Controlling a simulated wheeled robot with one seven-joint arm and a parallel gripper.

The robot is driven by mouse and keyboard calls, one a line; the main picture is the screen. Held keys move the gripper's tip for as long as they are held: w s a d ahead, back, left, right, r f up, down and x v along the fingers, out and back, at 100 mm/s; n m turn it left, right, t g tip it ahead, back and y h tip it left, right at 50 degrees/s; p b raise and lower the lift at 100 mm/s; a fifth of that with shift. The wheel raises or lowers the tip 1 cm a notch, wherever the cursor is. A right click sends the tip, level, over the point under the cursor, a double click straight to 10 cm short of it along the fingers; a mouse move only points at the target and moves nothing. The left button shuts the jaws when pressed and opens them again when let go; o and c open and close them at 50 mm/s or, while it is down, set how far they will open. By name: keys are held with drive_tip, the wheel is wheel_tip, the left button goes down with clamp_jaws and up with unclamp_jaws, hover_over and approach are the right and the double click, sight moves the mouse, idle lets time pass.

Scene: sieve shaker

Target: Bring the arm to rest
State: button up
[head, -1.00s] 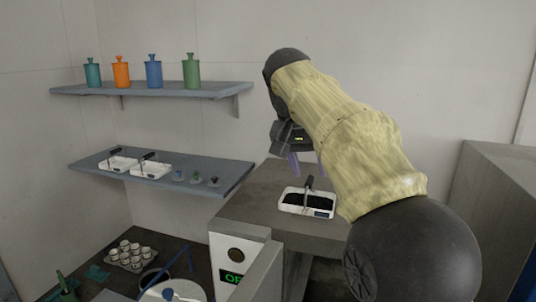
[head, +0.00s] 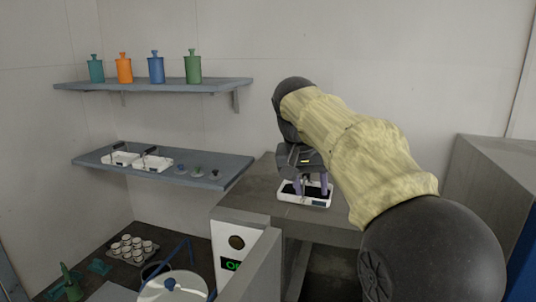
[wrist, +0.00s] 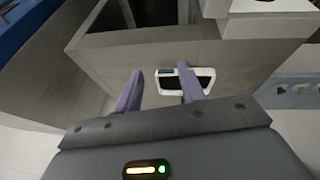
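I cannot tell whether a finger touches the tray. My arm reaches in from the right.
A lower shelf (head: 100,165) at left holds two white trays and several small knobbed pieces. An upper shelf (head: 215,88) holds several coloured bottles. A grey block (head: 485,165) stands at right.

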drive_tip(key=s+d+f+n+y+b, duration=0.1)
drive_tip(key=s+d+f+b, duration=0.1)
drive_tip(key=f, duration=0.8)
drive_tip(key=s+d+f+n+y+b, duration=0.1)
drive_tip(key=s+f+b, duration=0.15)
drive_tip(key=f, duration=0.75)
drive_tip(key=shift+g+y, duration=0.3)
drive_tip(key=shift+g, duration=0.2)
drive_tip(key=s+d+f, duration=0.1)
drive_tip(key=s+f, duration=0.4)
drive_tip(key=s+d+f+b, duration=0.1)
drive_tip(key=s+f, duration=0.3)
drive_tip(key=f, duration=0.2)
drive_tip(key=s+d+f+b, duration=0.1)
drive_tip(key=s+f, duration=0.4)
drive_tip(key=f, duration=0.1)
drive_tip(key=shift+s, duration=0.3)
